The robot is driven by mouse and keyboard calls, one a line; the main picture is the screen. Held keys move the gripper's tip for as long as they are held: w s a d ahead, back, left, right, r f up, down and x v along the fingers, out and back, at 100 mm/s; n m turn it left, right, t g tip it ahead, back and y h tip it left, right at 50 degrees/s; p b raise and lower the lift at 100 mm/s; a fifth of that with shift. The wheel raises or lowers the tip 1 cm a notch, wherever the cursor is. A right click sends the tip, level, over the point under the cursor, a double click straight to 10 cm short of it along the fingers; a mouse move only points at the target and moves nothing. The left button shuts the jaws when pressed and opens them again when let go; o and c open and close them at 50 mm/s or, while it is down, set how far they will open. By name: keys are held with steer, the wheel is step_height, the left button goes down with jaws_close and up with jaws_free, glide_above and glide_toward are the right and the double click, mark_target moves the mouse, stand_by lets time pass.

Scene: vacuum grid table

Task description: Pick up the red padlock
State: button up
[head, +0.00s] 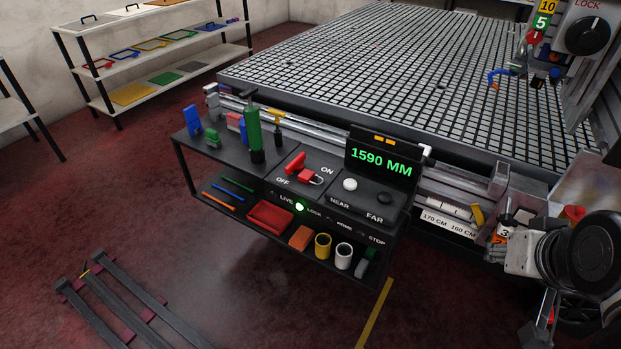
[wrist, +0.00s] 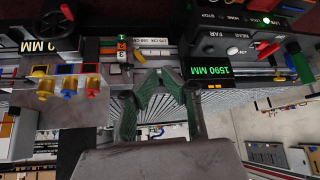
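The red padlock (head: 303,175) lies on the dark control shelf, its grey shackle pointing right. It lies just below a red switch handle (head: 294,160), between the OFF and ON labels. In the wrist view, which is turned upside down, a red part of this switch area (wrist: 267,50) shows at the upper right; padlock and handle are hard to tell apart there. My gripper (wrist: 158,78) shows two green fingers spread apart with nothing between them. It is well away from the padlock. In the head view my arm is at the far right, and the fingers cannot be made out.
A green cylinder tool (head: 254,136) stands left of the padlock. A display (head: 382,162) reading 1590 MM and two knobs are to its right. The lower shelf holds a red tray (head: 270,216) and cups. The grid table (head: 400,70) lies behind.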

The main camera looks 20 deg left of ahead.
steer(key=o, duration=1.3)
steer(key=shift+c, duration=0.2)
steer(key=shift+w+r, duration=0.1)
